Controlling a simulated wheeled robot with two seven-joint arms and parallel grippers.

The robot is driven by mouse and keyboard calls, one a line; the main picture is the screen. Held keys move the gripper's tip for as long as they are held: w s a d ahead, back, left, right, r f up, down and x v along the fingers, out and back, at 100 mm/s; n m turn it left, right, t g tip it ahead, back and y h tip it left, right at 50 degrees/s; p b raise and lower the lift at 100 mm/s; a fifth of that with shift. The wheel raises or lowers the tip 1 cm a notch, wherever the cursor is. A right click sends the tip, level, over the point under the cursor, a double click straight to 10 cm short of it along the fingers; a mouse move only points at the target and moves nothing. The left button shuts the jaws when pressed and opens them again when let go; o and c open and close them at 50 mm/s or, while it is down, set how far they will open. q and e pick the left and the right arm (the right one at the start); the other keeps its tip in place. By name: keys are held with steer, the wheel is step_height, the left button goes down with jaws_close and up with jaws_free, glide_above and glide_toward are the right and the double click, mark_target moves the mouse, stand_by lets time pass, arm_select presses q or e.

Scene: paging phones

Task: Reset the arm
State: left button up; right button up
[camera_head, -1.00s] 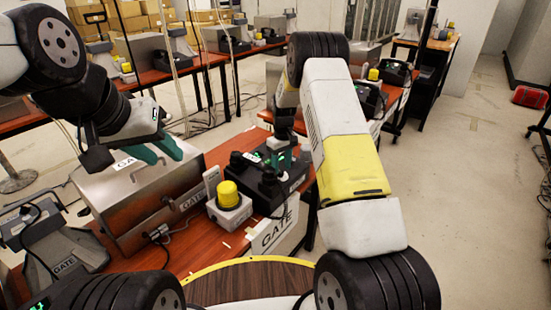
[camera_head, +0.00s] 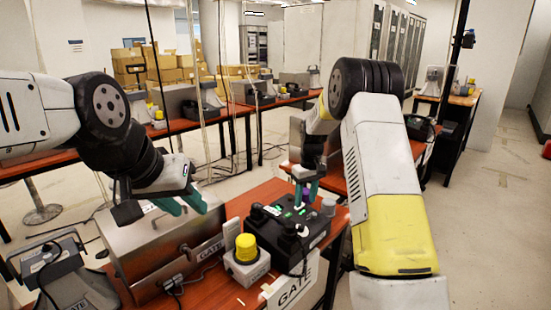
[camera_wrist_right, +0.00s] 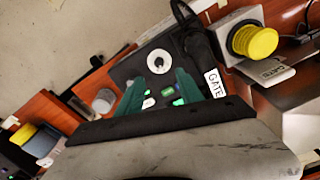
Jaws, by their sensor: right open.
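My left gripper (camera_head: 181,204) has two green fingers spread apart with nothing between them. It hangs above the metal box (camera_head: 165,242) on the red-brown desk. My right gripper (camera_head: 306,193) is over the black phone console (camera_head: 285,226), partly hidden behind its own arm in the head view. In the right wrist view its green fingers (camera_wrist_right: 158,95) stand apart with no object held. The console's lit green keys and a round white-ringed knob (camera_wrist_right: 158,61) show between and beyond them. I cannot tell whether the fingertips touch the console.
A white box with a yellow button (camera_head: 246,249) stands left of the console. A white GATE sign (camera_head: 291,283) hangs at the desk's front edge. A grey desk device (camera_head: 65,275) is at the lower left. More desks and stacked cartons are behind; open floor lies right.

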steer(key=s+r+m+t+y, duration=0.1)
steer(key=s+r, duration=0.6)
steer(key=r, duration=0.3)
steer(key=s+r+m+t, duration=0.1)
steer(key=s+r+t, duration=0.1)
steer(key=s+r, duration=0.65)
steer(key=s+r+m+t, duration=0.1)
steer(key=s+r, duration=0.1)
steer(key=s, duration=0.8)
steer(key=s+r+m+t, duration=0.1)
steer(key=s+r, duration=0.1)
steer(key=s, duration=0.8)
steer(key=shift+m+t+y, duration=0.3)
steer(key=shift+m, duration=0.1)
steer(key=shift+w+d, duration=0.1)
steer(key=shift+w, duration=0.1)
